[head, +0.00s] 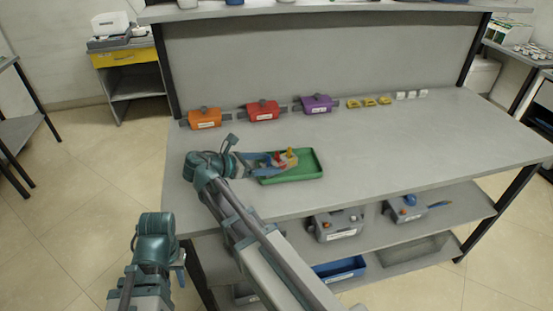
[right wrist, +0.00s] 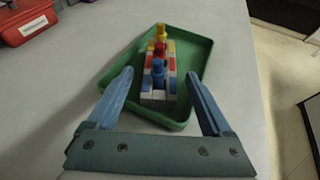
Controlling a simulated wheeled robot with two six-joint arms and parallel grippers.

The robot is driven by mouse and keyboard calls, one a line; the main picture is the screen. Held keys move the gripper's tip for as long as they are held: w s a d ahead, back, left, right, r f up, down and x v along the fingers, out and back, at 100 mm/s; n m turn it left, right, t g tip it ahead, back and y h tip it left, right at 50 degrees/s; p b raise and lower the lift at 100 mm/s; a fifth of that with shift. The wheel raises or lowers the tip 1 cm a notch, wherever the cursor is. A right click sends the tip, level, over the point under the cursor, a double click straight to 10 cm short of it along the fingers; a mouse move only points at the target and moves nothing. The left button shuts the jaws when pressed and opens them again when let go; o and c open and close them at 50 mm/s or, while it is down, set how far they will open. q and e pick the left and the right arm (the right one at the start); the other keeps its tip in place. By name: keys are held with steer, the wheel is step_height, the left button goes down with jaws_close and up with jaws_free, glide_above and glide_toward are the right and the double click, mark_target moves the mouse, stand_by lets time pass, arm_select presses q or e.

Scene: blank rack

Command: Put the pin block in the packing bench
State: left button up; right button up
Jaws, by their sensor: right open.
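The pin block (head: 288,160), white, red, yellow and blue with upright coloured pins, sits in a green tray (head: 316,174) on a grey bench (head: 400,150). In the right wrist view the block (right wrist: 158,75) lies between my right gripper's blue fingers (right wrist: 160,74), with a gap on each side. My right gripper (head: 270,164) is open and reaches over the tray from the left. My left gripper (head: 181,268) hangs low at the lower left, off the bench; its fingers are unclear. I cannot tell which surface is the packing bench.
Orange (head: 204,117), red (head: 263,110) and purple (head: 317,103) boxes stand along the back, with small yellow (head: 369,102) and white (head: 411,94) pieces to their right. The bench's right half is clear.

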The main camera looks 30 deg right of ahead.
steer(key=p+v, duration=0.2)
steer(key=v, duration=0.4)
steer(key=shift+a+r, duration=0.15)
steer(key=shift+a, duration=0.1)
